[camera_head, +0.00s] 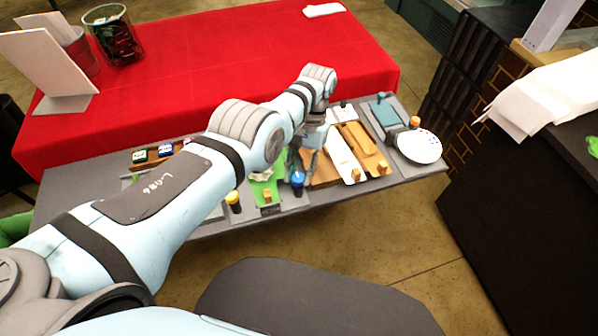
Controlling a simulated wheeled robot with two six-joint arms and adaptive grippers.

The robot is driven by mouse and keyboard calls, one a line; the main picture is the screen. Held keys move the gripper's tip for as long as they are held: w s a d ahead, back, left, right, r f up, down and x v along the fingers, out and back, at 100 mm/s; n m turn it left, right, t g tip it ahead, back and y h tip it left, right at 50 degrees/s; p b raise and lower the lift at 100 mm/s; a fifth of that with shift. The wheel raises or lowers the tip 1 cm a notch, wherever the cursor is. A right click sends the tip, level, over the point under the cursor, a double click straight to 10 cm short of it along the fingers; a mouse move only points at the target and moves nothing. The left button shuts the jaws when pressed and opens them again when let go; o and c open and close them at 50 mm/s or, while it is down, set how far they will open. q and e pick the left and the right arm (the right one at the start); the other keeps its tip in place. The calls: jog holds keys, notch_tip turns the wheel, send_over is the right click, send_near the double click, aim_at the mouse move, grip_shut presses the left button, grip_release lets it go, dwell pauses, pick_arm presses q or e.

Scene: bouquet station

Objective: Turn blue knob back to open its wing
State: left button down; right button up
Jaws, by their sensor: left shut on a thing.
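The blue knob (297,180) is near the front edge of the grey station board, on a dark post. My left arm reaches across from the left, and my left gripper (302,166) points down at the blue knob. Its fingers look closed around the knob's top, though the arm hides part of the grip. A green panel (262,188) with a small wooden block lies just left of the knob. Which panel is the knob's wing cannot be told. My right gripper is not in view.
A yellow-topped knob (233,200) stands left, and wooden and white slats (345,157) lie right. A white round dish (419,147) and orange knob (415,121) are at the right end. Behind is a red-covered table (200,60) with a glass vase (114,38).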

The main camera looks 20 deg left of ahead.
pick_arm(q)
jog(key=shift+m+y, duration=0.3)
jog(key=shift+m, duration=0.2)
jog(key=c, duration=1.3)
grip_release()
